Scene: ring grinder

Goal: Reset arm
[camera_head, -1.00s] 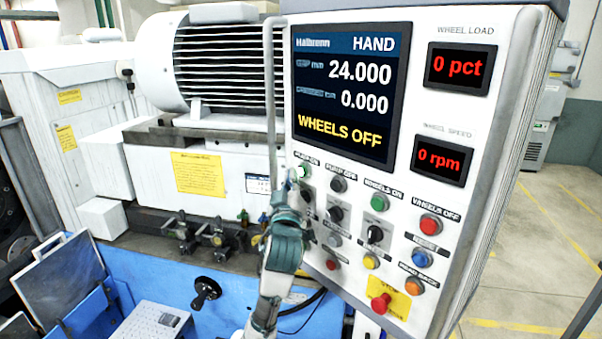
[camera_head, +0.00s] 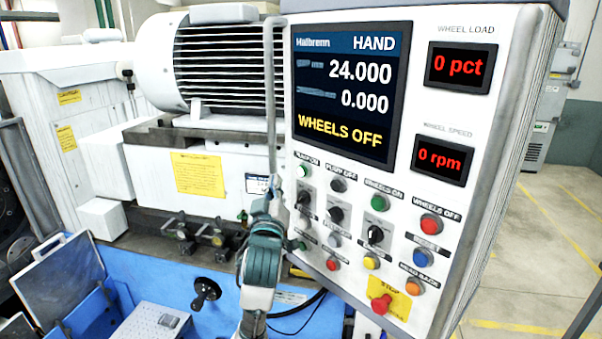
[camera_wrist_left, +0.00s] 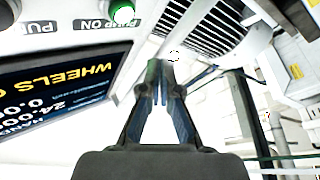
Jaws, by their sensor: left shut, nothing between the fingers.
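My left gripper (camera_head: 273,186) is in front of the left edge of the grinder's control panel (camera_head: 470,130), pointing up. Its fingers are shut and empty, and they show together in the left wrist view (camera_wrist_left: 160,76). The lit green pump-on button (camera_head: 303,171) is just right of and above the fingertips, apart from them in the picture. That button also shows at the top of the wrist view (camera_wrist_left: 123,14). The panel screen (camera_head: 350,90) reads HAND, 24.000, 0.000 and WHEELS OFF. My right gripper is not in view.
A white motor housing (camera_head: 225,60) with fins stands behind, left of the panel. Several knobs and buttons, with a red stop button (camera_head: 380,304) on yellow, fill the lower panel. Open floor (camera_head: 545,240) lies at right.

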